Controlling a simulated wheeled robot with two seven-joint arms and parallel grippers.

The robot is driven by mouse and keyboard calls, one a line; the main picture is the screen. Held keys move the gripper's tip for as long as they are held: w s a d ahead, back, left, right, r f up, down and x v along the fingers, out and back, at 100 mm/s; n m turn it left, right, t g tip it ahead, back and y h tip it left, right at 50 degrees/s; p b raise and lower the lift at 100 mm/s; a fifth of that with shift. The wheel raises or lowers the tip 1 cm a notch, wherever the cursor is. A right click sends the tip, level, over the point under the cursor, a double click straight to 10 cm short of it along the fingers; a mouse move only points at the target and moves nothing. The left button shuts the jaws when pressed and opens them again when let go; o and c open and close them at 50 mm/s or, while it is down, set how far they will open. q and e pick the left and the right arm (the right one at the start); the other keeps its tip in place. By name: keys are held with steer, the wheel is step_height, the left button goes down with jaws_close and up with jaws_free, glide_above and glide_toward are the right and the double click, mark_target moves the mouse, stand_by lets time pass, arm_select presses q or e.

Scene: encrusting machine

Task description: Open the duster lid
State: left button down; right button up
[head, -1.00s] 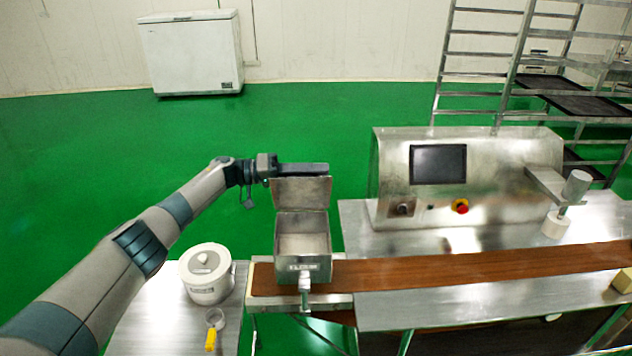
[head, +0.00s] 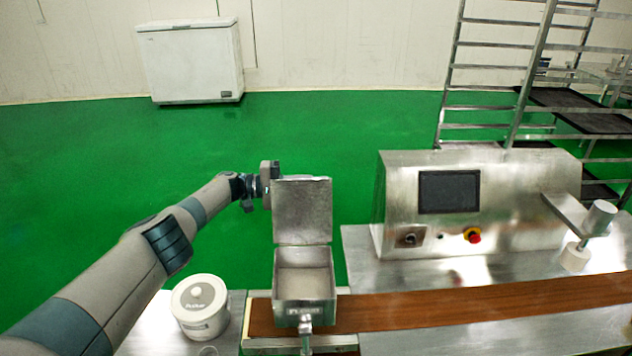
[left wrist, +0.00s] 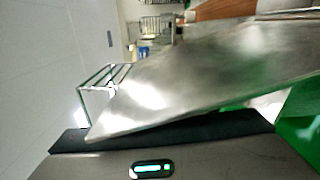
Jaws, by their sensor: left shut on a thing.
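The duster is a metal box (head: 304,315) at the left end of the brown conveyor belt, with pale powder-like material inside. Its square metal lid (head: 302,212) stands up at the rear, opened and nearly upright, with its inner face showing. My left gripper (head: 272,180) is at the lid's upper left corner, shut on the lid; its fingers are largely hidden behind the plate. In the left wrist view the lid (left wrist: 200,80) fills the middle as a shiny plate, lying against the dark gripper part below it. My right gripper is not in view.
A white lidded pot (head: 200,308) stands on the table left of the duster. The machine with a dark screen (head: 448,192) and red button (head: 473,236) stands to the right. A metal rack (head: 500,75) is behind it. Green floor behind the lid is clear.

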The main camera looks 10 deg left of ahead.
arm_select(q)
steer(key=shift+f, duration=0.2)
steer(key=c, duration=1.8)
jaws_free()
steer(key=shift+w, duration=0.1)
steer(key=shift+c, duration=0.2)
steer(key=shift+a, duration=0.1)
steer(key=shift+s+a, duration=0.2)
steer(key=shift+a, duration=0.25)
steer(key=b+v, duration=0.3)
steer(key=v, duration=1.3)
steer(key=shift+a+b, duration=0.15)
steer(key=shift+b, duration=0.2)
